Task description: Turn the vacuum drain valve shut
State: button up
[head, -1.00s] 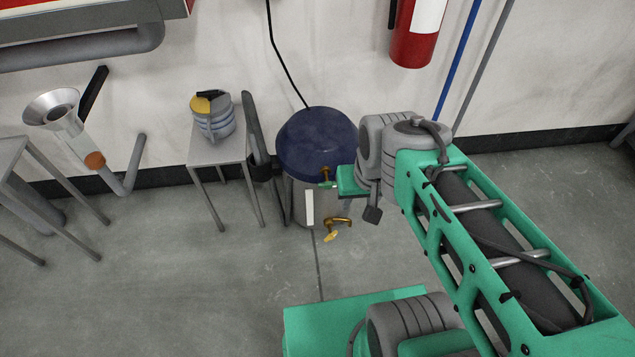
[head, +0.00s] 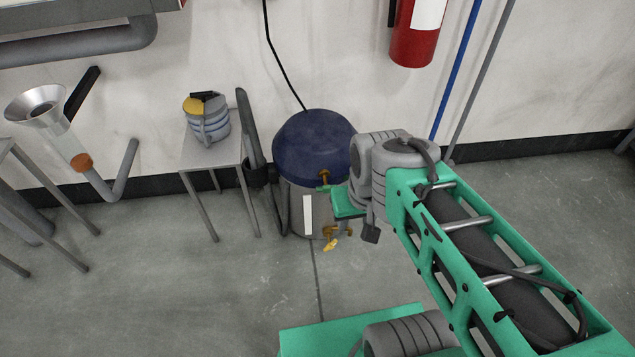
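The vacuum has a dark blue domed lid (head: 314,146) and a grey metal body (head: 297,212) with a white strip, standing on the floor near the wall. Low on its front right is a brass valve (head: 346,232) with a yellow lever (head: 331,244). Higher up is a brass fitting (head: 324,176) with a small green piece. My gripper (head: 344,222) hangs from its green hand, just above the lower brass valve in the picture. Its fingers are small and partly hidden; I cannot tell their opening or whether they touch the valve.
A funnel on a pipe (head: 55,125) is farther left. A red fire extinguisher (head: 414,35) hangs on the wall. The floor (head: 225,290) in front is clear.

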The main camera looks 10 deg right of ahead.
aim_at(331, 245)
jog(key=z, duration=1.15)
jog(key=i, duration=0.15)
jog(key=u, duration=3.3)
jog(key=k, duration=0.15)
jog(key=z, duration=1.1)
jog(key=i, duration=0.45)
